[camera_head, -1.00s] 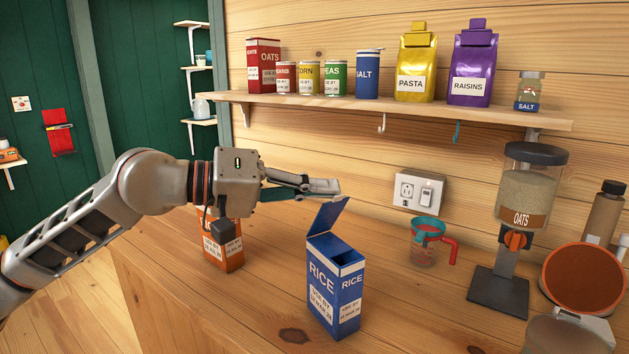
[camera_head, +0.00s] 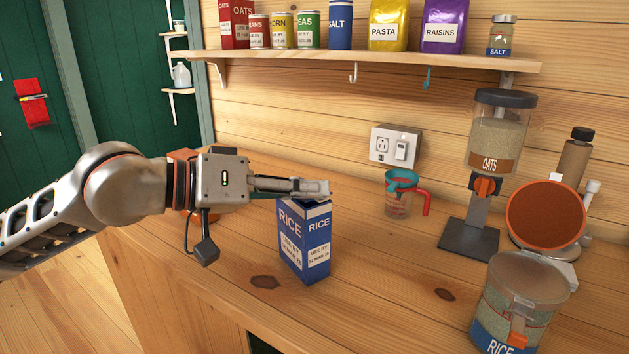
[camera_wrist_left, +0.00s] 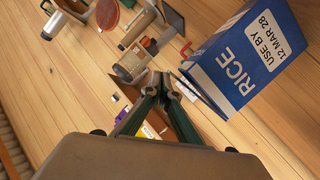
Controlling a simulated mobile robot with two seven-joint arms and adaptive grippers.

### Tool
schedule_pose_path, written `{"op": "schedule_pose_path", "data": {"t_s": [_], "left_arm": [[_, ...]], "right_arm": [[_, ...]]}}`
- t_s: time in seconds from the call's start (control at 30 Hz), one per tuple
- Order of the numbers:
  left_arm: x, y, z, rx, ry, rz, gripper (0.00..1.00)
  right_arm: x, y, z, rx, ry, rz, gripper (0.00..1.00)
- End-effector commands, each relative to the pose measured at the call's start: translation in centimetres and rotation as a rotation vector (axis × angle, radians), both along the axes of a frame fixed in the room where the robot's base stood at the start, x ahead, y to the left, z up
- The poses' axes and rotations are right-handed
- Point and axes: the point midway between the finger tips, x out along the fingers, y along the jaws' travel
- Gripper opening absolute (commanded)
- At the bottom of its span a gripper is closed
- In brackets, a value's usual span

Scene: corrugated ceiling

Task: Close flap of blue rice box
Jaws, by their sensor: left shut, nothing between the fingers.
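The blue rice box (camera_head: 291,245) stands upright on the wooden counter. My left gripper (camera_head: 322,188) is shut and empty, its fingers lying level across the top of the box in the head view. The fingers hide most of the box top and its flap there, so I cannot tell how far down the flap lies. In the left wrist view the box (camera_wrist_left: 240,60) is at the upper right, just beyond the shut fingertips (camera_wrist_left: 162,80). A narrow blue edge shows at its top end beside the fingers. My right gripper is not in view.
A measuring cup (camera_head: 398,200) stands behind the box to the right. The oats dispenser (camera_head: 490,150) and a rice jar (camera_head: 515,315) stand further right. A shelf (camera_head: 380,60) of food packages runs above. The counter front of the box is clear.

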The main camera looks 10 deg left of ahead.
Motion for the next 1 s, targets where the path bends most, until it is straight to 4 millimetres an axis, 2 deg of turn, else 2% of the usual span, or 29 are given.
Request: {"op": "schedule_pose_path", "data": {"t_s": [0.03, 0.3, 0.87, 1.0], "left_arm": [[0.1, 0.1, -0.7, 0.0, 0.004, 0.0, 0.0], [0.3, 0.3, -1.5, 0.0, 0.001, 0.001, 0.0], [0.3, 0.3, -1.7, 0.0, 0.003, 0.0, 0.0], [0.2, 0.4, -1.2, 0.001, 0.0, 0.001, 0.0]], "right_arm": [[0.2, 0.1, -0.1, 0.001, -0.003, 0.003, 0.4], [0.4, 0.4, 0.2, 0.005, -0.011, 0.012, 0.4], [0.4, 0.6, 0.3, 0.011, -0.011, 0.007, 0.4], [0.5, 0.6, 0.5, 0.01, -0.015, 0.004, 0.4]]}}
